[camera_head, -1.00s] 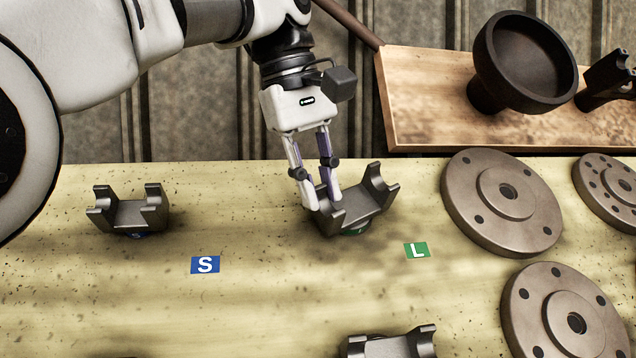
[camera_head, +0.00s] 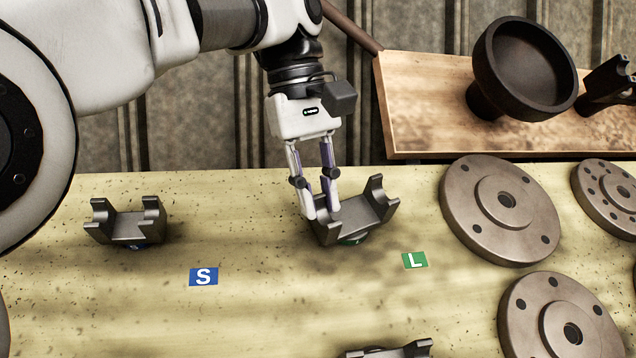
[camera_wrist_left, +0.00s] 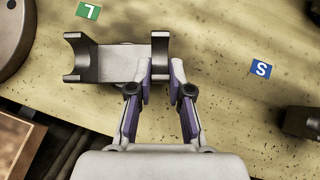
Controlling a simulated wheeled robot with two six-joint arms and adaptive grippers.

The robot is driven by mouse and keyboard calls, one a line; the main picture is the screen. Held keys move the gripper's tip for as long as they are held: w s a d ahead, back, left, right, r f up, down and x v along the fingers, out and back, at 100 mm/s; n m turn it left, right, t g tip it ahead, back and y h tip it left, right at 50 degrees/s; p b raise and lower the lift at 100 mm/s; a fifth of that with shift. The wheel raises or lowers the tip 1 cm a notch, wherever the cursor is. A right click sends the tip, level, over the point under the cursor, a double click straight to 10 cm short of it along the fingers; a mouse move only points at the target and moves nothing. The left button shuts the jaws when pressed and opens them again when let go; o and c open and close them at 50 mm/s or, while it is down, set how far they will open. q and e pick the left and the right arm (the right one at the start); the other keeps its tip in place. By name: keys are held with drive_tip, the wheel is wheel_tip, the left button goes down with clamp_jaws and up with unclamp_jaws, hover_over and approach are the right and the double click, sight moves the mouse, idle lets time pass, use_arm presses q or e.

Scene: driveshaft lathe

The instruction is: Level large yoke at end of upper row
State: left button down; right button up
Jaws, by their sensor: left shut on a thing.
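The large yoke (camera_head: 352,221) is a dark grey metal U-shaped part near the back of the workbench, behind the green L label (camera_head: 415,260). It is tilted in the head view, with its left end lower than its right. A green mark shows under it. My left gripper (camera_head: 322,212) comes down from above and is shut on the yoke's left prong. In the left wrist view the fingers (camera_wrist_left: 162,75) lie on both sides of one prong of the yoke (camera_wrist_left: 118,62). My right gripper is not in view.
A smaller yoke (camera_head: 126,222) stands upright at the left, behind the blue S label (camera_head: 204,277). Flanged discs (camera_head: 500,210) lie to the right. Another yoke (camera_head: 392,350) shows at the bottom edge. A wooden board (camera_head: 430,105) with a dark cup-shaped part (camera_head: 525,70) is at the back right.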

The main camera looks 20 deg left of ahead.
use_arm(q)
drive_tip(key=shift+d+f+m+g+y+p, duration=0.15)
drive_tip(key=shift+m+g+y+p, duration=0.85)
drive_tip(key=shift+p, duration=1.25)
drive_tip(key=shift+f, duration=0.1)
drive_tip(key=shift+m, duration=0.3)
drive_tip(key=shift+s+m+g+y, duration=0.1)
drive_tip(key=shift+m+g+y, duration=0.3)
drive_tip(key=shift+m+y, duration=0.65)
